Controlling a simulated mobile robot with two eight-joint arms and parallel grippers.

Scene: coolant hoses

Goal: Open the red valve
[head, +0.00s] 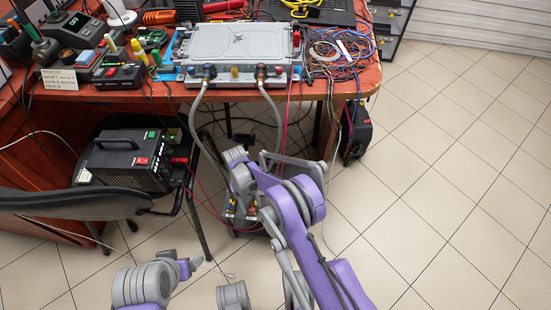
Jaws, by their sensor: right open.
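A grey flat unit (235,43) lies on the red table with coloured fittings along its front. Two grey hoses (272,112) run from it down to a low unit (236,222) on the floor, which has small red and yellow parts. Which red part is the valve is too small to tell, and my arm hides some of it. My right gripper (238,184) is just above this unit, open, with nothing visible in it; contact cannot be told. My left gripper (192,264) is low at the bottom left, apart from the unit; its jaws are unclear.
A black power supply (127,160) stands at the left below the table, with a dark chair back (75,204) in front. Tangled wires (343,50) and tools crowd the red table (148,95). Red cables hang near the hoses.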

